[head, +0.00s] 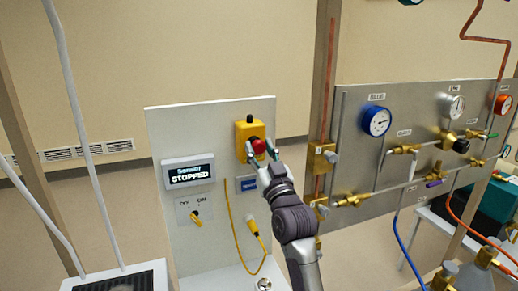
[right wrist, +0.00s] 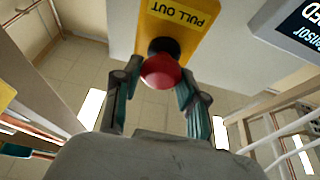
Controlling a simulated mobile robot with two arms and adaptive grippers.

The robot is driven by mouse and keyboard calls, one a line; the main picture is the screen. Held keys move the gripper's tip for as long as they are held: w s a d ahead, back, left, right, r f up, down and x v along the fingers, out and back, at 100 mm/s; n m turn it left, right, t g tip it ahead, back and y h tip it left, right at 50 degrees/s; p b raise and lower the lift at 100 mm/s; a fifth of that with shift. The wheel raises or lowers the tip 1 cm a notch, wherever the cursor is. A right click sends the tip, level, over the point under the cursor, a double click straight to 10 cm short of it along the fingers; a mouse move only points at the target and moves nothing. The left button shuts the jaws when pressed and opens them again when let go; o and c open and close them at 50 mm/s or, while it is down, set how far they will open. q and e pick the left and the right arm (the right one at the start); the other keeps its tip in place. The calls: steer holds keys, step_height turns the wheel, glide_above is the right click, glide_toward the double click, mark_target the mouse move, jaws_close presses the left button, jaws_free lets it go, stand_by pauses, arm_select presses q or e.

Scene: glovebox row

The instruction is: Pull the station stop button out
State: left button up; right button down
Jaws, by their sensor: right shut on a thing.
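The stop button (head: 259,146) is a red knob on a yellow box (head: 243,130) high on the pale upright panel. In the right wrist view the red button (right wrist: 161,72) stands on a black collar below a yellow face (right wrist: 178,22) marked "PULL OUT". My right gripper (head: 257,153) is shut on the red button, with one finger on each side of it in the right wrist view (right wrist: 158,78). Whether the button is pushed in or out I cannot tell. The display (head: 188,172) beside it reads "STOPPED". My left gripper is not in view.
Below the display is a key-type switch (head: 196,217). A yellow cable (head: 236,235) with a plug (head: 251,224) hangs on the panel (head: 212,115) near my right arm. To the right is a metal board (head: 355,105) with gauges, brass valves and pipes.

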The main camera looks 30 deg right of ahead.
steer(key=c, duration=1)
jaws_free()
steer(key=shift+f, duration=0.15)
steer(key=o, duration=0.4)
steer(key=shift+s, duration=0.2)
steer(key=shift+c, duration=0.2)
steer(key=v, duration=1.2)
